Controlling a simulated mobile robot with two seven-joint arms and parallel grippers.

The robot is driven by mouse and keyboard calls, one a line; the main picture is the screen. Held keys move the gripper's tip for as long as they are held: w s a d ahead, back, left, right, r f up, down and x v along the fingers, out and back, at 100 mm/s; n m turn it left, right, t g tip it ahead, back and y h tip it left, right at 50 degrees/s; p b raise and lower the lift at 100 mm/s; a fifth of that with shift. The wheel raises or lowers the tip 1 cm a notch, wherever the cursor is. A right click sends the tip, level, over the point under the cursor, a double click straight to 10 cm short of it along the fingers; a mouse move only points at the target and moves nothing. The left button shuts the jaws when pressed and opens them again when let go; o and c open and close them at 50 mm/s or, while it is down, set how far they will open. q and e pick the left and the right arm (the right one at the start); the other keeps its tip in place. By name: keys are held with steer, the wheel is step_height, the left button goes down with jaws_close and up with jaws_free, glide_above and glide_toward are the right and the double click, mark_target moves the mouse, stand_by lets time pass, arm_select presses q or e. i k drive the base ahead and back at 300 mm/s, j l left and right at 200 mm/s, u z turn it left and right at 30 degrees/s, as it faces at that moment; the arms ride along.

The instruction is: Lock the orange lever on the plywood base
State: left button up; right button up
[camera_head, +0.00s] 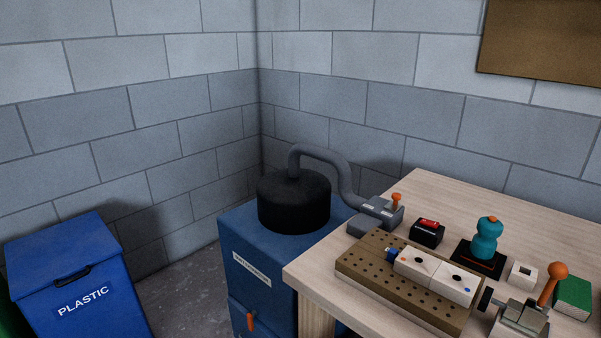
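An orange-knobbed lever (556,270) stands up and leans slightly right on a grey metal clamp (522,314) at the lower right of the table. The clamp has a dark round knob (485,299) on its left. What the clamp is mounted on is hardly visible at the bottom edge. A smaller orange knob (396,197) tops a grey fitting (378,214) at the hose end. Neither gripper shows.
The wooden table (420,190) also holds a black box with a red switch (428,232), a teal handle on a black base (486,240), a white square block (522,274) and a green block (574,297). A blue cabinet (245,250) and blue bin (65,250) stand left.

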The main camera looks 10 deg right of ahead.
mark_target(557, 270)
steer(key=z, duration=1.6)
steer(key=j, duration=0.6)
steer(key=k+j+z, duration=0.1)
steer(key=j, duration=1.1)
steer(key=k+j, duration=0.15)
steer(key=j, duration=0.45)
steer(key=j+z, duration=0.1)
steer(key=j, duration=0.5)
steer(key=k, duration=0.05)
